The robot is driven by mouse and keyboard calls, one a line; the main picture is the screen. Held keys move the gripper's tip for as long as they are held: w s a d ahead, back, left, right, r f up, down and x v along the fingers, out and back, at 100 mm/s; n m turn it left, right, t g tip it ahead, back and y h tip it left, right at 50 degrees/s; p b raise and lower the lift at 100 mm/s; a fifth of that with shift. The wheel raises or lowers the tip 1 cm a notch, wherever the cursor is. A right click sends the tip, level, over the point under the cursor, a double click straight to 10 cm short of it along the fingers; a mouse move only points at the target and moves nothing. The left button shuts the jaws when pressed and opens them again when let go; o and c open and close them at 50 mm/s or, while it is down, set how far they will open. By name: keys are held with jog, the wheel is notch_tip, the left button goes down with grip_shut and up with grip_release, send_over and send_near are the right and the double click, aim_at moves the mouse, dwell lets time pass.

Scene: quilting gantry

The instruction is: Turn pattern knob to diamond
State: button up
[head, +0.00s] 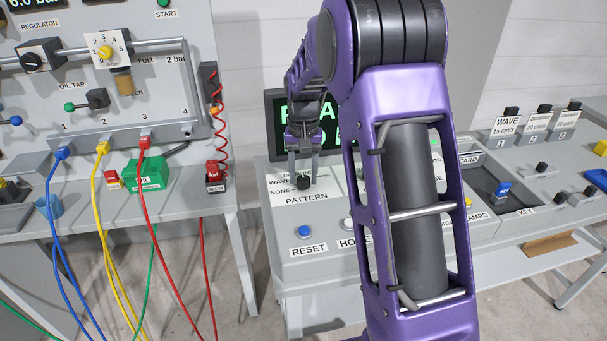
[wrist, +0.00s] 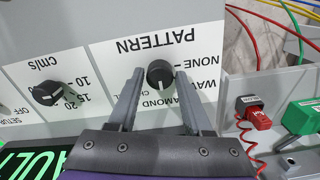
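The pattern knob (wrist: 160,74) is a small black round knob on a white label plate marked PATTERN, upside down in the wrist view. NONE, part of WAVE and part of DIAMOND read around it; my fingers hide some lettering. I cannot tell for sure which word it points at. My gripper (wrist: 160,72) is open, one finger on each side of the knob, with small gaps showing. In the head view, my gripper (head: 303,168) reaches down over the knob (head: 303,183) at the console's left end.
Another black knob (wrist: 48,93), marked cm/s, sits beside the pattern plate. A blue RESET button (head: 305,231) lies in front. A display (head: 277,125) with green letters stands behind. A red plug (wrist: 258,118) and green box (wrist: 302,112) are on the neighbouring bench.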

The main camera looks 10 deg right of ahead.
aim_at(304, 178)
jog(key=shift+o, duration=1.3)
notch_tip(304, 178, up, 17)
jog(key=p, duration=0.1)
jog(key=shift+r, duration=0.2)
